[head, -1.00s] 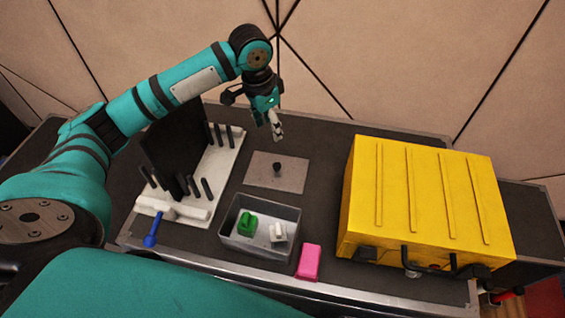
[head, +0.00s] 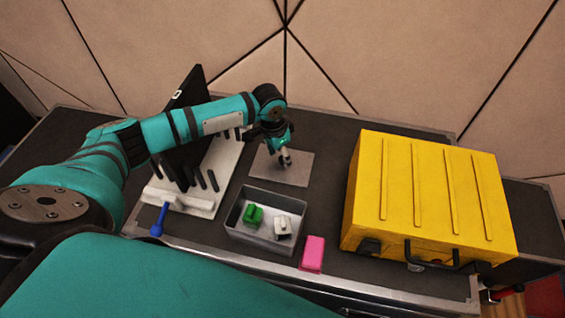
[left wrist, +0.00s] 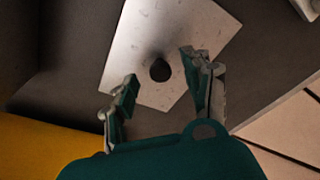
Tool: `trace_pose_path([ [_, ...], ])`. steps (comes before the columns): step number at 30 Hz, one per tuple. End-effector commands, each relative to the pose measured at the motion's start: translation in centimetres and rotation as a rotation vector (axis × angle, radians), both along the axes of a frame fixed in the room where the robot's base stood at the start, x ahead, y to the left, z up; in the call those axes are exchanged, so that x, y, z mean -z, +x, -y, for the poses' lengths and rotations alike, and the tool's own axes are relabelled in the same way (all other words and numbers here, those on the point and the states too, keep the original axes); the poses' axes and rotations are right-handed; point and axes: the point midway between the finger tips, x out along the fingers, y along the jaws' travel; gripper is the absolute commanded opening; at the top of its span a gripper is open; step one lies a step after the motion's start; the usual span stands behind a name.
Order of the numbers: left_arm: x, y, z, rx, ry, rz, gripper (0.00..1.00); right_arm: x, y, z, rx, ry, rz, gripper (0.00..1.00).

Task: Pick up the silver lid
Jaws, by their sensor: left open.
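The silver lid (head: 296,170) is a flat grey plate lying on the dark table top, behind the grey bin. In the left wrist view the lid (left wrist: 130,50) shows a dark round knob (left wrist: 160,70) near its middle. My left gripper (head: 286,160) is over the lid, open and empty. In the left wrist view the two fingers of my left gripper (left wrist: 158,92) stand apart on either side of the knob. In the head view the gripper hides the knob. I cannot tell the exact height of the fingertips above the lid. My right gripper is not in view.
A grey open bin (head: 240,235) holds a green block (head: 253,215) and a white piece (head: 283,227). A pink block (head: 312,253) stands beside it. A white pegged rack (head: 205,205) with a dark panel is left. A big yellow case (head: 430,195) is right.

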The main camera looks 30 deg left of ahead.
Motion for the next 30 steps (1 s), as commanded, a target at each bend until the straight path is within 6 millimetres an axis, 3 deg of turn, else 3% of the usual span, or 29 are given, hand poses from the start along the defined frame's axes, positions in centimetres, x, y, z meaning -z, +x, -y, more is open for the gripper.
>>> trace_pose_path([
  [4,1.40,0.23,0.17,0.001,0.000,0.001,0.50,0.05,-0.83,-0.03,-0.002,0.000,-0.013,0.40],
  [11,1.57,0.27,0.16,0.001,0.000,0.002,0.50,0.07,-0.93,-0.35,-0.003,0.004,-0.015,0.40],
  [23,1.53,0.28,0.14,0.001,0.000,0.002,0.01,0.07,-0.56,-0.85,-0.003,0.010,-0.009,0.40],
  [30,1.49,0.31,0.13,0.001,-0.001,0.003,0.00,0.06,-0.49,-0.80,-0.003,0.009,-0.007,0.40],
])
